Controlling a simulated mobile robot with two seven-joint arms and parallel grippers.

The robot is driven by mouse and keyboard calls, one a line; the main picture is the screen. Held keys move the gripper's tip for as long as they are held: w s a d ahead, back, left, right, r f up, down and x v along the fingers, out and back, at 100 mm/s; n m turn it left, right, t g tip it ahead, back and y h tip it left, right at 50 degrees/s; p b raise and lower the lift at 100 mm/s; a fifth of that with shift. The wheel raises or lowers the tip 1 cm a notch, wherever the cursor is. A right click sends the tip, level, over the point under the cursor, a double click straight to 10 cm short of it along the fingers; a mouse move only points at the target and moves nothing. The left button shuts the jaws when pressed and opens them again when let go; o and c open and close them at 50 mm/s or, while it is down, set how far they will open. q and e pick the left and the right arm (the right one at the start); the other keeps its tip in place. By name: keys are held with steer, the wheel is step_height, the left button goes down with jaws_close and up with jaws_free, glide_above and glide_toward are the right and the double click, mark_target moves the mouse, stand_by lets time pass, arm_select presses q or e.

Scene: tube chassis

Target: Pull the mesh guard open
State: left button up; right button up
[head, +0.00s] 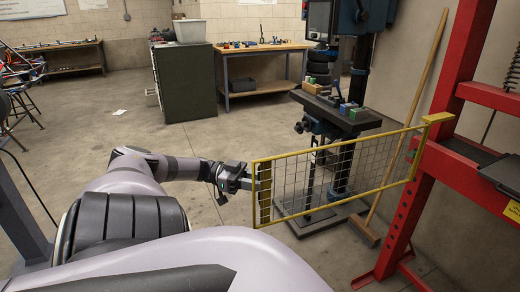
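The mesh guard (335,178) is a yellow-framed panel of thin grey wire. Its right end meets a yellow bracket (438,118) at the red steel frame, and its left end stands free in the air. A yellow and dark striped strip (265,195) runs down that left end. My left gripper (249,181) is at this end, with its fingertips at or touching the guard's edge. The fingers are small and partly overlap the frame, so I cannot tell if they are shut on it. My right gripper is out of view.
A red steel frame (408,205) stands at the right. Behind the guard are a drill press (350,110) and a leaning broom (405,115). A green cabinet (184,82) and a workbench (258,52) stand further back. The floor (110,120) at left centre is mostly clear.

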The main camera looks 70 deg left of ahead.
arm_select(q)
steer(key=shift+s, duration=0.1)
steer(key=b+v, duration=0.3)
steer(key=v, duration=0.4)
steer(key=shift+a+r, duration=0.1)
stand_by(0.8)
